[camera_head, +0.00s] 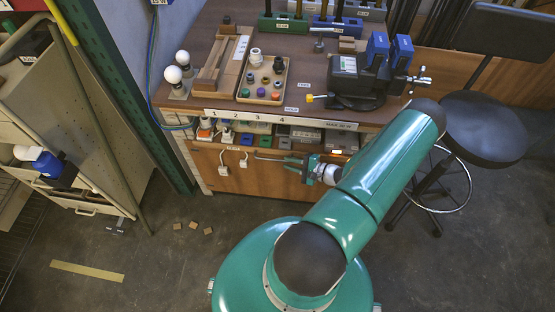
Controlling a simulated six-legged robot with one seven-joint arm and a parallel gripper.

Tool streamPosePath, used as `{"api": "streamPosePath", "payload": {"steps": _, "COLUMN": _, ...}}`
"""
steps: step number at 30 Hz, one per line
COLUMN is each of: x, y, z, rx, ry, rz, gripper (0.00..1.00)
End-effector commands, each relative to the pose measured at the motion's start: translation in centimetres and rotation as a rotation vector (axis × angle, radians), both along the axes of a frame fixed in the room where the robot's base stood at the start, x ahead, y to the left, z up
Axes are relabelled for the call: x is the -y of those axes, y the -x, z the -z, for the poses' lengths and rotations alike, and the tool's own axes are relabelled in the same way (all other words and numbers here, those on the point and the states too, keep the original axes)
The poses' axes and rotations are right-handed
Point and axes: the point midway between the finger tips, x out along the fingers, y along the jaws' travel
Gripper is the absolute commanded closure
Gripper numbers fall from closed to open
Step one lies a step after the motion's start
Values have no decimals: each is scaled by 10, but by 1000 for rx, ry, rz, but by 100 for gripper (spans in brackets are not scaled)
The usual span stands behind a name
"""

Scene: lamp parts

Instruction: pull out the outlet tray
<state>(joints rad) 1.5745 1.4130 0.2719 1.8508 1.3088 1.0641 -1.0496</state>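A shelf of small bins and fittings (262,128) sits under the front edge of the workbench, below the labels 1 to 4. Two white outlet-like pieces (223,171) hang on the orange-brown front panel just below it, to the left of my gripper. I cannot tell which part is the outlet tray. My gripper (290,161) is at the front panel, just under the shelf, pointing left. A thin grey bar (268,158) lies at its tips; I cannot tell whether they touch. The fingers are too small to tell open from shut.
The workbench top (215,30) holds a tray of coloured knobs (264,80), two bulbs (174,74) and a dark machine with blue blocks (357,75). A black stool (484,130) stands right. A tilted cabinet (75,130) is left. Small wooden blocks (193,225) lie on open floor.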

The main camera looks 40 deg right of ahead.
Motion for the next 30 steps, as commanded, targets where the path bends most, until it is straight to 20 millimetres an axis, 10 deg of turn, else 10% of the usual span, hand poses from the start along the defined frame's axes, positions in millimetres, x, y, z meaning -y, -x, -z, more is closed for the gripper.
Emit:
{"api": "streamPosePath", "payload": {"steps": 10, "x": -17, "y": -49, "z": 11, "rx": 0, "ry": 0, "rz": -4, "gripper": 81}}
{"api": "streamPosePath", "payload": {"steps": 30, "x": -18, "y": -52, "z": 11, "rx": 0, "ry": 0, "rz": -4, "gripper": 100}}
